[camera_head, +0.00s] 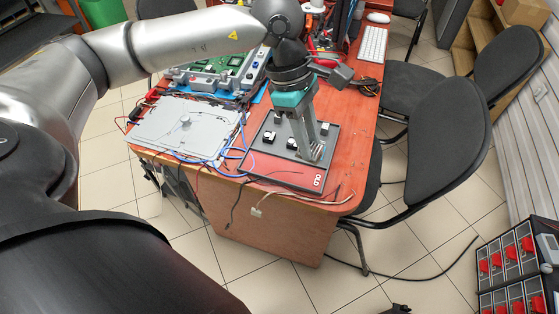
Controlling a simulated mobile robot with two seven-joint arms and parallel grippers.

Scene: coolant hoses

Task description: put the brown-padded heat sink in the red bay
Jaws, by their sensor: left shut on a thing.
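My left gripper (312,150) reaches down over the dark grey tray (262,171) on the orange-red desk. Its fingers are shut on a small grey, finned-looking heat sink (317,154), at the tray's right side. The colour of its pad is hidden, and I cannot tell whether it touches the tray. Several small black-and-white pieces, one of them a block (268,137), sit on the tray to the left of the gripper. A red patch with white marks (317,181) is at the tray's front right corner. My right gripper is not in view.
A grey metal plate (180,122) with blue and red cables lies left of the tray. A green circuit board (228,68) stands behind. Loose wires cross the desk's front edge. Black chairs (435,125) stand to the right, and a rack with red parts (505,262) is lower right.

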